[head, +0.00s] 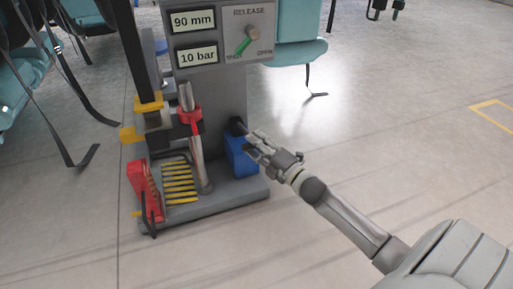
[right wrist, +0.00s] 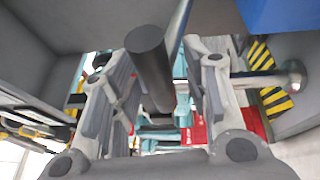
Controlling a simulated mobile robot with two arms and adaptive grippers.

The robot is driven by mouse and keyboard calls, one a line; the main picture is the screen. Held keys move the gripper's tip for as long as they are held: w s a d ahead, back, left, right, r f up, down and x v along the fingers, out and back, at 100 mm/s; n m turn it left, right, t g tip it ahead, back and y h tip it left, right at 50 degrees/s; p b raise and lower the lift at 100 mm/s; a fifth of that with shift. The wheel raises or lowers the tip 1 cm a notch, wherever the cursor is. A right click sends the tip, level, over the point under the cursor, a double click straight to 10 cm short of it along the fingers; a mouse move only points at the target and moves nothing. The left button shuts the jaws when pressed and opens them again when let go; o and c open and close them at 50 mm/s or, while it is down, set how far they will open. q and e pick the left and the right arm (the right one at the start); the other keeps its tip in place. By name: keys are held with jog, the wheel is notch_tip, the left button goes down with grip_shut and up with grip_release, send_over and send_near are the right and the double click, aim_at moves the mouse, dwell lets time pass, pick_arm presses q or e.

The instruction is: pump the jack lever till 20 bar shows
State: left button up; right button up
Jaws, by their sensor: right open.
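The jack unit (head: 222,95) is a grey stand. Its upper display reads 90 mm and its lower display (head: 198,57) reads 10 bar. A blue pump block (head: 240,160) sits at the right of the base, with the dark jack lever (head: 237,126) at its top. My right gripper (head: 256,143) is open beside the lever and block. In the right wrist view, the dark round lever (right wrist: 148,55) reaches between the spread fingers of the gripper (right wrist: 157,90), with a gap visible on both sides. My left gripper is not in view.
A release knob (head: 252,33) with a green pointer toward SHUT is on the panel. A red block (head: 144,186) and yellow-striped plate (head: 180,181) are on the base's left. Teal seats (head: 299,50) with hanging straps stand behind. The floor at right is clear.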

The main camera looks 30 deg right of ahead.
jog(key=shift+r, duration=0.1)
grip_shut()
jog(key=shift+w+r, duration=0.1)
jog(key=shift+r, duration=0.05)
